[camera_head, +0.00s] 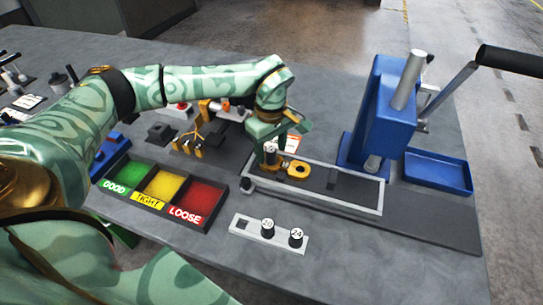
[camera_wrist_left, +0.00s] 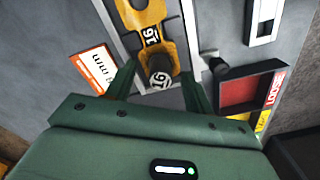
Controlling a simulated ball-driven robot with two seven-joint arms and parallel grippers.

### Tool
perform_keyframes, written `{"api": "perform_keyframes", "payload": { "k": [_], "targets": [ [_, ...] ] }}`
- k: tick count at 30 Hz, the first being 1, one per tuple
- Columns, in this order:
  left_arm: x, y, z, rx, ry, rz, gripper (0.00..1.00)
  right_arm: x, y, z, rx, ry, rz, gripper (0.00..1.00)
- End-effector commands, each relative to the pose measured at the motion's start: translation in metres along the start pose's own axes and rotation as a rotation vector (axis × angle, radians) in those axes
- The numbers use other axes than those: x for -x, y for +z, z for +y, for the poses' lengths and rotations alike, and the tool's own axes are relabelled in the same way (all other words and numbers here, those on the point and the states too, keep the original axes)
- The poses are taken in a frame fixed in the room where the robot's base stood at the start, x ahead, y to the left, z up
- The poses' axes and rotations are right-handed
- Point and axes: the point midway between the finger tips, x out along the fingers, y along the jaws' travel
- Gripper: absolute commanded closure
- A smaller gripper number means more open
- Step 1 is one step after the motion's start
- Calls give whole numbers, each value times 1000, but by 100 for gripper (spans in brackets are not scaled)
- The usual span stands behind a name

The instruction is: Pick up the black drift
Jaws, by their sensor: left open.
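The black drift (camera_head: 270,152), a short dark cylinder with a pale top marked 16, stands upright at the left end of the grey-framed fixture, by the orange-yellow casting (camera_head: 298,171). In the left wrist view the drift (camera_wrist_left: 160,79) lies between my left gripper's (camera_wrist_left: 160,82) two fingers, at the near end of the casting (camera_wrist_left: 145,22). My left gripper (camera_head: 272,141) is open around it. I cannot tell whether a finger touches it. The drift's lower part is hidden. My right gripper is not in view.
A rack (camera_head: 248,228) holds two black cylinders marked 20 and 24. Green, yellow and red bins (camera_head: 203,203) stand to the left. A blue press (camera_head: 374,120) and a blue tray (camera_head: 440,172) are to the right. A small black post (camera_head: 246,184) stands by the fixture's left corner.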

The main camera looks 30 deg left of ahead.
Motion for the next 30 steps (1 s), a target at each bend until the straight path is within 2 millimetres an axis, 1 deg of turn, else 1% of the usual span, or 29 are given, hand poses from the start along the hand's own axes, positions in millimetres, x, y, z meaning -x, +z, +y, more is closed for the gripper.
{"api": "perform_keyframes", "payload": {
  "k": [1,3,8,9,11,12,14,16,17,22,25,28,30],
  "targets": [
    [-6,0,0,0,-1,0,47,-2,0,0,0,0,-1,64],
    [-8,0,0,0,1,1,47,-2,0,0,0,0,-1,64],
    [-7,0,0,0,1,1,47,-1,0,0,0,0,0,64],
    [-7,0,0,0,1,1,50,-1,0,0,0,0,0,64],
    [-7,0,0,0,1,1,67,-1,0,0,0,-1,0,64],
    [-7,0,0,0,1,1,78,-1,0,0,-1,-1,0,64],
    [-7,0,0,0,1,1,94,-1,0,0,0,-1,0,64],
    [-7,0,0,0,1,1,96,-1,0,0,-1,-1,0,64],
    [-7,0,0,0,2,1,99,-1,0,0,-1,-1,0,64],
    [-7,0,0,0,2,1,99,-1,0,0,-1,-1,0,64],
    [-3,0,0,0,3,1,99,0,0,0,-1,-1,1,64],
    [6,0,1,0,4,1,99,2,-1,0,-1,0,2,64],
    [18,-1,1,0,6,3,99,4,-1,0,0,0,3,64]
  ]
}}
